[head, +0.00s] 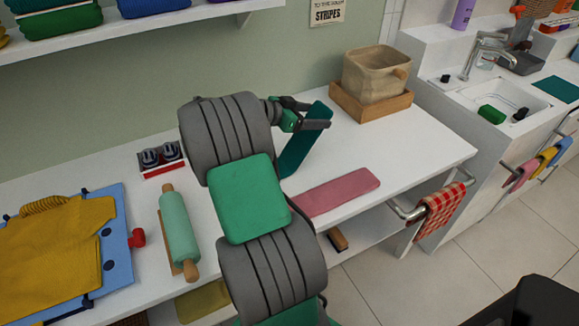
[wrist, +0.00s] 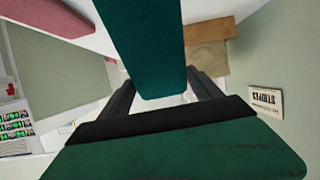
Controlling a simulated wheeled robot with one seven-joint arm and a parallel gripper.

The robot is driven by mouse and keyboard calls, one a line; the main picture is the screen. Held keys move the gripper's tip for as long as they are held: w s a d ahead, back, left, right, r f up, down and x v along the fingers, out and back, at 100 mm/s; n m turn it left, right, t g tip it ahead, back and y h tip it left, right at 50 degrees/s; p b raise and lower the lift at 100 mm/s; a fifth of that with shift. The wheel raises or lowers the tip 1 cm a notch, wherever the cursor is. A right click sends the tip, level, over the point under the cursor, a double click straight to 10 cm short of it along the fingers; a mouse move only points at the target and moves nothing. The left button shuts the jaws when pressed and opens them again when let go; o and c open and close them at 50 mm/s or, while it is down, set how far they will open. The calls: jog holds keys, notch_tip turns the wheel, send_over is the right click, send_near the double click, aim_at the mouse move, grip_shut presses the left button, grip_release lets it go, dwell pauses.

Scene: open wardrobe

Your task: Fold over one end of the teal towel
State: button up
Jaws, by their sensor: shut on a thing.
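The teal towel (head: 296,152) is a narrow strip near the back of the white table. One end is raised in my gripper (head: 318,117), and the rest slopes down toward the tabletop. In the wrist view the towel (wrist: 146,45) runs up between the two dark fingers of my gripper (wrist: 160,88), which are shut on it. My arm hides part of the towel's lower end in the head view, so I cannot tell how much of it rests on the table.
A folded pink towel (head: 338,192) lies in front of the teal one. A beige basket (head: 375,72) stands on a wooden tray (head: 345,100) behind, to the right. A green rolling pin (head: 179,226) and a blue board (head: 117,240) with yellow cloth lie left. The table's right end is clear.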

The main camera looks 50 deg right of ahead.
jog(key=shift+w+a+r+g+h+b, duration=0.15)
jog(key=shift+w+a+h+b, duration=0.1)
jog(key=shift+a+h+b, duration=0.15)
jog(key=shift+w+a+r+g+h+b, duration=0.2)
jog(key=shift+a+h, duration=0.1)
jog(key=shift+a, duration=0.2)
jog(key=shift+a+r, duration=0.15)
jog(key=shift+r, duration=0.05)
jog(key=shift+r, duration=0.1)
jog(key=p+v, duration=0.1)
jog(key=p, duration=0.1)
jog(key=p+v, duration=0.1)
jog(key=v, duration=0.1)
jog(key=shift+w+a+r+p, duration=0.1)
jog(key=shift+a+r+p, duration=0.15)
jog(key=shift+r+p, duration=0.2)
jog(key=a+p, duration=0.1)
jog(key=p, duration=0.3)
jog(key=w+a+p, duration=0.1)
jog(key=a+p, duration=0.1)
jog(key=p, duration=0.2)
jog(key=shift+w+a+p, duration=0.1)
jog(key=shift+w+p, duration=0.1)
jog(key=shift+p, duration=0.15)
